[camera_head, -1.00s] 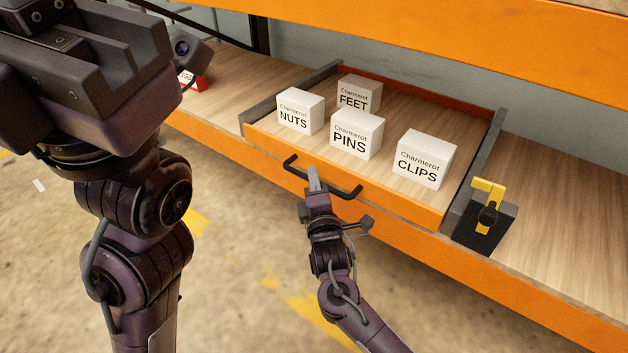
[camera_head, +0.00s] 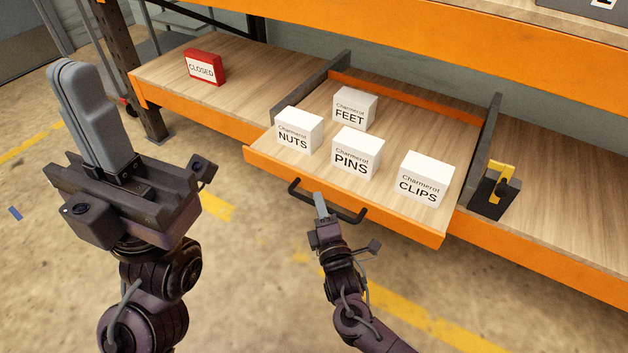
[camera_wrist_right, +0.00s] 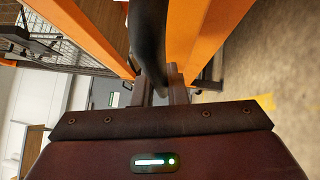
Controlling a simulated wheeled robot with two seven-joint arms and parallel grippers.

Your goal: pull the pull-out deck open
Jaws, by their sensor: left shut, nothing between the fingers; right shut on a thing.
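The pull-out deck (camera_head: 400,112) has a wooden top and an orange front, and sticks out partway from the shelf. A black bar handle (camera_head: 296,190) is on its front. My right gripper (camera_head: 320,200) is shut on the handle near its middle. In the right wrist view the handle (camera_wrist_right: 148,35) runs between the fingers of my right gripper (camera_wrist_right: 163,88). My left gripper (camera_head: 92,115) is shut and empty, raised over the floor at the left, away from the deck.
White boxes marked NUTS (camera_head: 299,131), FEET (camera_head: 354,108), PINS (camera_head: 357,152) and CLIPS (camera_head: 425,178) stand on the deck. A red CLOSED block (camera_head: 204,67) stands on the shelf at left. A black holder with a yellow part (camera_head: 496,192) is right of the deck. The floor in front is clear.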

